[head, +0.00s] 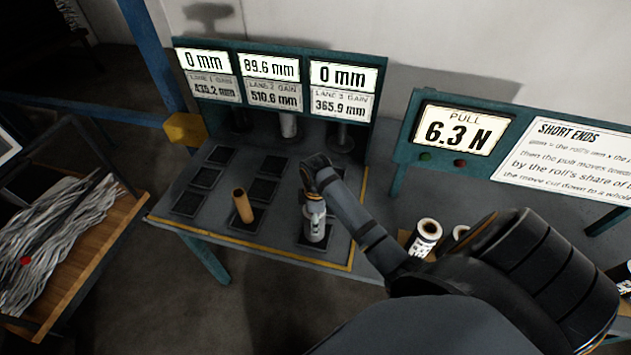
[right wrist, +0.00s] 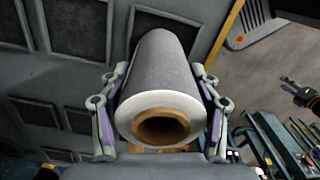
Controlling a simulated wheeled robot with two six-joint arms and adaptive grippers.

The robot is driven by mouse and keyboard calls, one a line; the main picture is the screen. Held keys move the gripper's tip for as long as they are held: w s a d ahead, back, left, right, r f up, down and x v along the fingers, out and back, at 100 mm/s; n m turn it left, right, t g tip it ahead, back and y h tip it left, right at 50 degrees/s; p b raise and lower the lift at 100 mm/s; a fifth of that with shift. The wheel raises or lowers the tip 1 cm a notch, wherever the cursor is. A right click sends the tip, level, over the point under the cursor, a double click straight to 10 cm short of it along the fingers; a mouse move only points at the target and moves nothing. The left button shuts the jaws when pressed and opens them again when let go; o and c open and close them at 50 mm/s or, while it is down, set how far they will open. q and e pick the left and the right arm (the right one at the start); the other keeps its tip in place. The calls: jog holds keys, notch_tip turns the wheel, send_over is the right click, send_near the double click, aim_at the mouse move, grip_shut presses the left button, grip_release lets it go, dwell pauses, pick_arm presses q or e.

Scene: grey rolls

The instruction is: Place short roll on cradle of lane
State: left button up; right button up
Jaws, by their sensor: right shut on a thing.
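My right gripper (right wrist: 160,110) is shut on a grey roll (right wrist: 162,70) with a brown core; its fingers lie along both sides. In the head view this roll (head: 315,229) is upright over the front right dark square pad of the bench (head: 283,245). I cannot tell whether it touches the pad. A bare brown tube (head: 242,206) stands on the front middle pad. At the back, under the middle lane display (head: 268,67), a pale roll (head: 289,125) stands upright. The spaces under the left (head: 205,60) and right (head: 343,76) displays are dark.
The displays read 0, 89.6 and 0 mm. A pull display (head: 458,131) reads 6.3 N beside a "Short ends" sign (head: 575,158). A wooden table (head: 95,262) with grey strips is at left. Several left pads are bare.

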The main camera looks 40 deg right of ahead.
jog(key=shift+f, duration=0.15)
jog(key=o, duration=1.2)
jog(key=shift+o, duration=0.2)
notch_tip(320, 180, up, 6)
jog(key=shift+f+b, duration=0.15)
jog(key=shift+b, duration=0.6)
notch_tip(320, 180, up, 6)
jog(key=p, duration=0.4)
jog(key=shift+r+p, duration=0.3)
jog(key=shift+r, duration=0.05)
